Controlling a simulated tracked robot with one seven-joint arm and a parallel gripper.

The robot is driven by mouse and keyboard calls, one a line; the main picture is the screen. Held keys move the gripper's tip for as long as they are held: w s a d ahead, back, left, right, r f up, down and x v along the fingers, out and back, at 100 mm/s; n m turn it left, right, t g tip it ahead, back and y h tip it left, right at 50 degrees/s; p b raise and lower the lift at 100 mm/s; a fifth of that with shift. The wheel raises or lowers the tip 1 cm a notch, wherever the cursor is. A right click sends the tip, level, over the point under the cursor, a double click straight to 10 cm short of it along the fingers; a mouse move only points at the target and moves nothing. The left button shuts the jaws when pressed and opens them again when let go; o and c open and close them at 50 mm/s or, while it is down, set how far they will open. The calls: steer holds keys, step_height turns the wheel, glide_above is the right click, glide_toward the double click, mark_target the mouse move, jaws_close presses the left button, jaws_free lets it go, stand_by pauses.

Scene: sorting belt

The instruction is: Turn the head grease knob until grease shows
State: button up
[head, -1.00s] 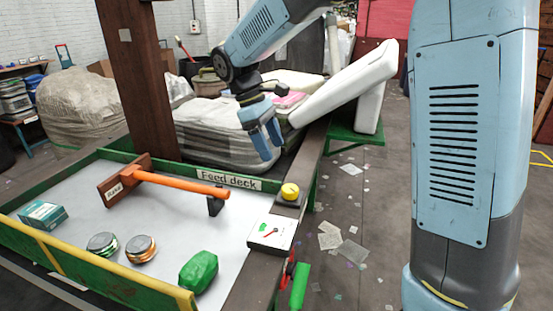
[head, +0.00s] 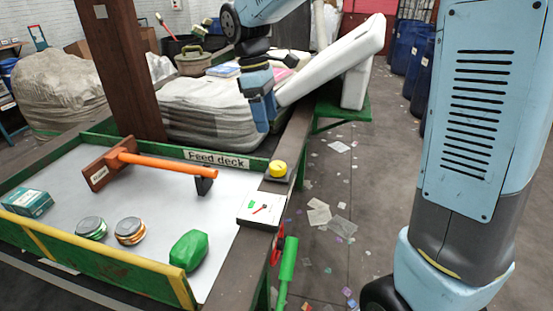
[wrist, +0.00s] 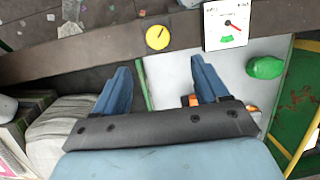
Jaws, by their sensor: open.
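A yellow round knob (head: 278,169) sits on a dark base on the brown rail at the deck's right side. It also shows in the wrist view (wrist: 157,37), with a thin dark mark on its top. A white gauge box (head: 262,209) stands beside it. Its red needle and a separate green patch show in the wrist view (wrist: 227,24); the needle lies off the green. My gripper (head: 262,125) hangs above the far end of the deck, fingers down, apart from the knob. In the wrist view its fingers (wrist: 160,68) are spread and empty. No grease is visible.
A green handle with red parts (head: 287,270) hangs off the rail. Bales and a white slab (head: 335,60) stand behind.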

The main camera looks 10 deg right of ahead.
mark_target(278, 165)
steer(key=shift+s+d+r+n+t+y, duration=0.15)
steer(key=shift+s+d+t+y, duration=0.25)
steer(key=shift+d+y, duration=0.25)
steer(key=shift+s+d+r+n+t+y, duration=0.15)
steer(key=shift+s+d+t+y, duration=0.25)
steer(key=shift+d, duration=0.3)
steer(key=shift+f, duration=0.1)
step_height(278, 165, down, 14)
steer(key=shift+r, duration=0.15)
